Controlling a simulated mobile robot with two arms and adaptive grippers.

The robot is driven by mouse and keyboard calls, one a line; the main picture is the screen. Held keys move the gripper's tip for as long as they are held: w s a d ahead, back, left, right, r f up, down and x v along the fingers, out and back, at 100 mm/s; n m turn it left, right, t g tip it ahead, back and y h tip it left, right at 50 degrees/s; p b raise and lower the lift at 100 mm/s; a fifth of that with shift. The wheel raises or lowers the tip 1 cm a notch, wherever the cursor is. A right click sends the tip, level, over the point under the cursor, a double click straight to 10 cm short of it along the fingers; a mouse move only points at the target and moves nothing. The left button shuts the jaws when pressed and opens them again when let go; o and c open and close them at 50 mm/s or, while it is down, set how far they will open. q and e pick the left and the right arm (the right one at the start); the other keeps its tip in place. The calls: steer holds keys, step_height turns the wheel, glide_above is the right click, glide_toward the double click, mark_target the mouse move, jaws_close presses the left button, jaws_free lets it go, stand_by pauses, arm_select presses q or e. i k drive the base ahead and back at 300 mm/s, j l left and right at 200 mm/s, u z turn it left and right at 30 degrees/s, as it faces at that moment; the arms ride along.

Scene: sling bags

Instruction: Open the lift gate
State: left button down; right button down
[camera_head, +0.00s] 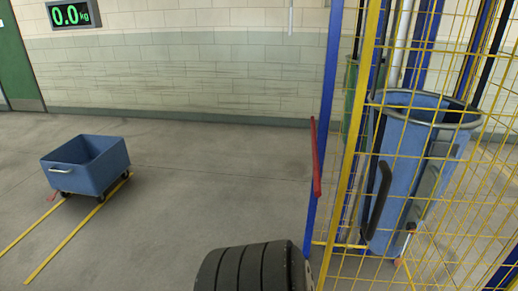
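The lift gate, a yellow wire-mesh panel (350,130) with a yellow frame, stands upright on the right in the head view. A black upright handle (376,200) is on its mesh. A blue post (325,130) stands just left of the yellow frame edge, with a red bar (317,158) beside it. I cannot tell whether the gate is latched. Neither of my grippers shows in this view.
A tall blue bin (408,160) stands behind the mesh. A dark ribbed round thing (247,268) is at the bottom centre, low and near. A blue wheeled cart (88,170) stands at left by yellow floor lines. The grey floor between is clear.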

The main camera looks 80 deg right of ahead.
mark_target(368, 230)
steer(key=z, duration=4.1)
